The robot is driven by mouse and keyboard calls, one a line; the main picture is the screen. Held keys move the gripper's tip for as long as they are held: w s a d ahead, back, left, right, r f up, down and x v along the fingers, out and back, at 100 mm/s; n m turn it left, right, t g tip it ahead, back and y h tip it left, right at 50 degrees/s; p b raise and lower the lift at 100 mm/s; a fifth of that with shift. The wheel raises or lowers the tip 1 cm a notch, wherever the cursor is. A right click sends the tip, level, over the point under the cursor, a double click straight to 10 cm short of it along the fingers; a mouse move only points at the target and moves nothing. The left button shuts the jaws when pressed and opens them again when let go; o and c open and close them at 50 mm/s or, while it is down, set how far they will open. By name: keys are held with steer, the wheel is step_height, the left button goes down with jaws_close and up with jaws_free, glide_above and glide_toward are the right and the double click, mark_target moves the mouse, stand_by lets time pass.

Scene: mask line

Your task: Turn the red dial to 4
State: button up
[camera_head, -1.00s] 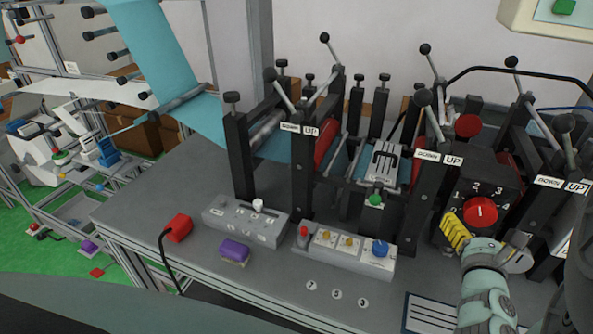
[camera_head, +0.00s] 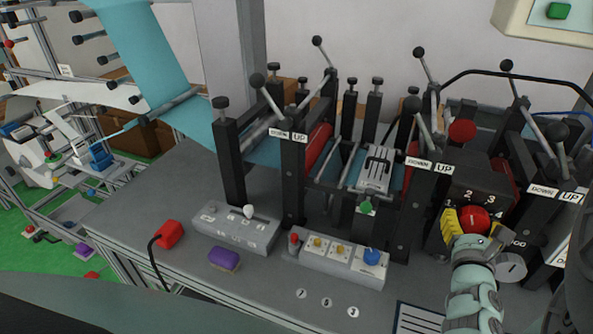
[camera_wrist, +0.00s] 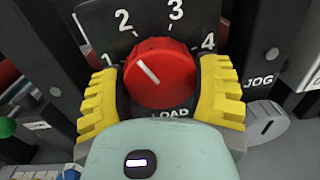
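The red dial (camera_head: 474,219) is a round knob on a black panel at the right, with the numbers 1 to 4 around its upper side. In the wrist view the dial (camera_wrist: 165,80) sits in the middle. Its white pointer line slants up and left, toward the side of 1 and 2, away from 4. My gripper (camera_head: 473,223) is at the dial. Its yellow fingers (camera_wrist: 160,92) stand spread, one on each side of the knob, close to its rim. I cannot tell whether they touch it. The word LOAD shows partly below the dial.
A grey knob (camera_head: 511,267) marked JOG is right of my gripper. Black posts with levers stand on both sides. A control box with a blue knob (camera_head: 372,256), a purple block (camera_head: 224,258) and a red block (camera_head: 170,234) lie left on the grey bench.

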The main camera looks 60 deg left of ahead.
steer(key=c, duration=0.6)
steer(key=shift+o, duration=0.2)
steer(key=shift+f+b, duration=0.15)
steer(key=shift+b, duration=0.4)
